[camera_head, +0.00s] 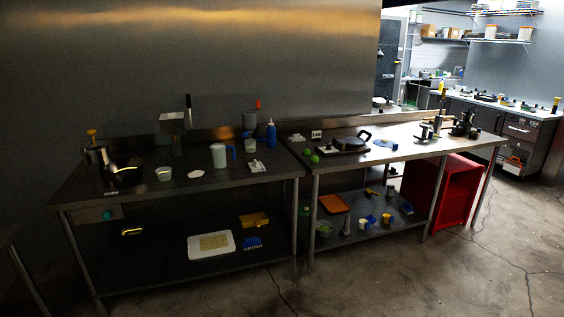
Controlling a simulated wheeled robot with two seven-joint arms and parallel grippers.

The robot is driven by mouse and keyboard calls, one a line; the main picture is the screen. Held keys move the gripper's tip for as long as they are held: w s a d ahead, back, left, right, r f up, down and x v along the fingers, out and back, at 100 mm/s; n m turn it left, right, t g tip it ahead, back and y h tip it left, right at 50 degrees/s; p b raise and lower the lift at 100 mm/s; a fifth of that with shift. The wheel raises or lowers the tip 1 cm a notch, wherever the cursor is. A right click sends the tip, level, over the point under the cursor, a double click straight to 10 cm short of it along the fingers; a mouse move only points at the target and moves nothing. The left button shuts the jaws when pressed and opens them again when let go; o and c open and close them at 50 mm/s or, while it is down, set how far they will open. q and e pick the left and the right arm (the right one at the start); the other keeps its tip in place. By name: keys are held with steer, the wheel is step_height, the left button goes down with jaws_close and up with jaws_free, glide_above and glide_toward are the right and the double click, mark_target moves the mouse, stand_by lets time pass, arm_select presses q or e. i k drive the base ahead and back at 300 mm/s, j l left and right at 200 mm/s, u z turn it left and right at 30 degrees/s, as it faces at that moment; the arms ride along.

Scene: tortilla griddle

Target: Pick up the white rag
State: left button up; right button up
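A small crumpled white thing (257,166), which looks like the white rag, lies on the left steel table (225,182), right of the white jug (218,156). A flat white piece (194,174) also lies on this table, left of the jug; it is too small to tell whether it is cloth or food. Neither of my grippers is in view.
A blue bottle (271,134) stands behind the crumpled white thing. A pot (127,173) and a bowl (164,174) stand further left. The right table (400,150) bears a black pan (347,145). A red cabinet (458,190) stands below it. The front floor is clear.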

mark_target(256, 167)
steer(key=i+l+z, duration=0.2)
steer(key=i, duration=0.6)
steer(key=i+l+z, duration=0.2)
steer(key=i, duration=0.6)
steer(key=i+l+u, duration=0.15)
steer(key=i+u, duration=0.3)
steer(key=i+l+u, duration=0.2)
steer(key=u, duration=0.2)
steer(key=i+l+u, duration=0.25)
steer(key=u, duration=0.2)
steer(key=i+l+u, duration=0.2)
steer(key=l+u, duration=0.2)
steer(key=l, duration=0.1)
